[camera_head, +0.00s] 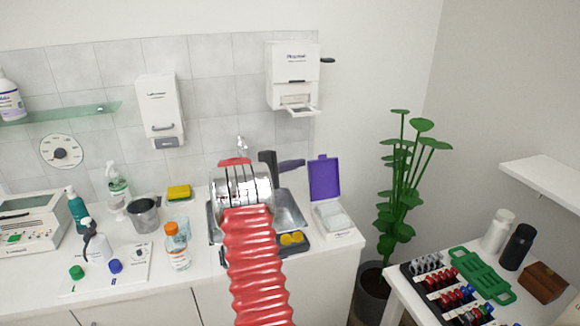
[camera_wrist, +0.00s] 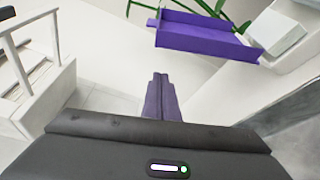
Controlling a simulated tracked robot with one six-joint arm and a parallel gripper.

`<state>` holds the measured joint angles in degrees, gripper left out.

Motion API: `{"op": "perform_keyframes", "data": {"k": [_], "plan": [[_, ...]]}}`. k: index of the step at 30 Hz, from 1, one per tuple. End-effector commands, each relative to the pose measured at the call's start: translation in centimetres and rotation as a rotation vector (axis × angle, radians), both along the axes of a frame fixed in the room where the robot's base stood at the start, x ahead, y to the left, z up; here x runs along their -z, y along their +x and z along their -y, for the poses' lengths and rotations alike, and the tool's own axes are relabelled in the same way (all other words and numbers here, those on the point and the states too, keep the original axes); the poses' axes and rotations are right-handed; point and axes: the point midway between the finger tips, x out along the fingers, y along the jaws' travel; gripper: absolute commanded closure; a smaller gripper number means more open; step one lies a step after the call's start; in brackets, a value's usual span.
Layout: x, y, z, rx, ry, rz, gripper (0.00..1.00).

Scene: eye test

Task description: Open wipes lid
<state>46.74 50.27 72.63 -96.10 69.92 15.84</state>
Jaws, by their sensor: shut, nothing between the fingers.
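The wipes box (camera_head: 343,234) is white and stands on the counter right of the sink. Its purple lid (camera_head: 325,177) stands upright at the back, open, with white wipes (camera_head: 334,217) showing in the box. In the wrist view the lid (camera_wrist: 205,36) is at the top, its hollow side partly showing, with a white block that looks like the wipes (camera_wrist: 270,33) to its right. My gripper (camera_head: 301,162) is shut and empty, just left of the lid, with a small gap between them. Its closed fingers (camera_wrist: 160,77) point toward the lid in the wrist view.
The metal sink (camera_head: 292,209) lies under my arm. A white dispenser with a pulled-out tray (camera_head: 300,110) hangs on the wall above. A tall plant (camera_head: 396,190) stands right of the counter. Bottles and a metal cup (camera_head: 144,216) stand left of the sink.

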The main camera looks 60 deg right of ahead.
Motion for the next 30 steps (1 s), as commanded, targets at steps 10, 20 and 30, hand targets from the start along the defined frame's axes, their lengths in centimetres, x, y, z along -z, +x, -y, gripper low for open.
{"op": "perform_keyframes", "data": {"k": [10, 20, 30], "plan": [[-1.0, -1.7, -1.9, 0.0, -0.001, 0.0, 1.0], [-1.3, -2.6, -2.8, 0.001, -0.002, 0.0, 1.0], [-1.3, -2.8, -2.7, 0.003, -0.003, 0.002, 1.0]]}}
